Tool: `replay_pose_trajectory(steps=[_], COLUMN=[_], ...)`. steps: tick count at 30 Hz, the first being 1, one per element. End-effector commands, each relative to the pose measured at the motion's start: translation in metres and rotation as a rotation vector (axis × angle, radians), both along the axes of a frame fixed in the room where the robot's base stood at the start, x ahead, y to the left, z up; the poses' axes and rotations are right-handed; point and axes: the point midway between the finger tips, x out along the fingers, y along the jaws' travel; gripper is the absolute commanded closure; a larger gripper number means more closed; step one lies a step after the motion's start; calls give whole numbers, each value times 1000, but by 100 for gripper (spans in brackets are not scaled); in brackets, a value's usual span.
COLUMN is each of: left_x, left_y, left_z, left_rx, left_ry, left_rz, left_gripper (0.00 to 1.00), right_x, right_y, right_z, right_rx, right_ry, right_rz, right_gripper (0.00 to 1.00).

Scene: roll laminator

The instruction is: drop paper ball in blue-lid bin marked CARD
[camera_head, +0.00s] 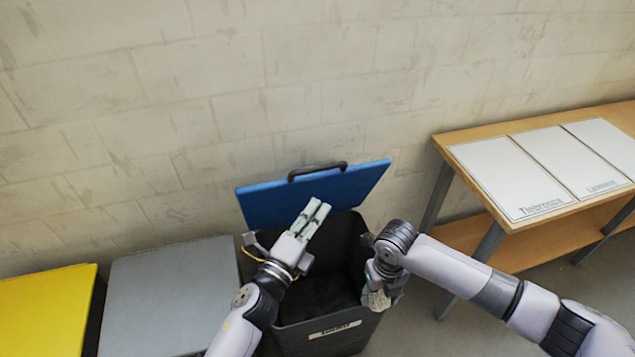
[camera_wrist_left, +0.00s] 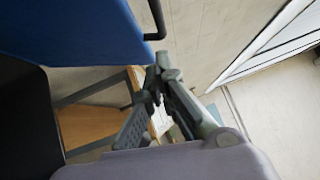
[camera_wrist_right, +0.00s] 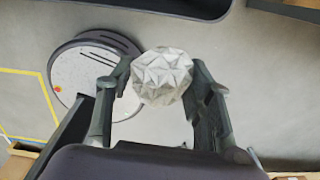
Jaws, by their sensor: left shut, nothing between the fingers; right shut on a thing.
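The bin (camera_head: 335,337) is dark, with a small label on its front that is too small to read surely. Its blue lid (camera_head: 275,201) stands raised at the wall, and the bin mouth is open. My left gripper (camera_head: 318,207) is shut and empty in front of the lid; its fingertips (camera_wrist_left: 160,66) also show in the left wrist view. My right gripper (camera_head: 377,297) is shut on the crumpled white paper ball (camera_wrist_right: 162,76), at the bin's right front side. In the right wrist view, floor shows behind the ball and a dark rim at the top.
A grey-lid bin (camera_head: 168,295) and a yellow-lid bin (camera_head: 45,310) stand to the left. A wooden table (camera_head: 465,190) with white panels (camera_head: 515,180) stands at the right. The wall is close behind the bins. Open floor lies between bin and table.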

Motion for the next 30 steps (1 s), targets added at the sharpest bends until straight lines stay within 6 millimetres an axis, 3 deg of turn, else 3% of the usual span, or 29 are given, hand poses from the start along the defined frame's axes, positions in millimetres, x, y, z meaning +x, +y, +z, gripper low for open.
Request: replay_pose_trajectory(steps=[4,10,25,30], left_x=[28,53,61,70], left_y=[-15,-4,-1,1], left_z=[7,12,12,23], left_rx=[-2,0,-1,-6], left_ry=[-1,-1,0,22], left_rz=[0,0,-1,-5], left_gripper=[100,100,100,100], right_x=[0,0,0,0], right_y=[0,0,0,0], right_z=[7,14,16,32], right_rx=[0,0,0,0], right_ry=[0,0,0,-1], right_rz=[-1,-1,-1,-1], right_gripper=[69,69,69,69])
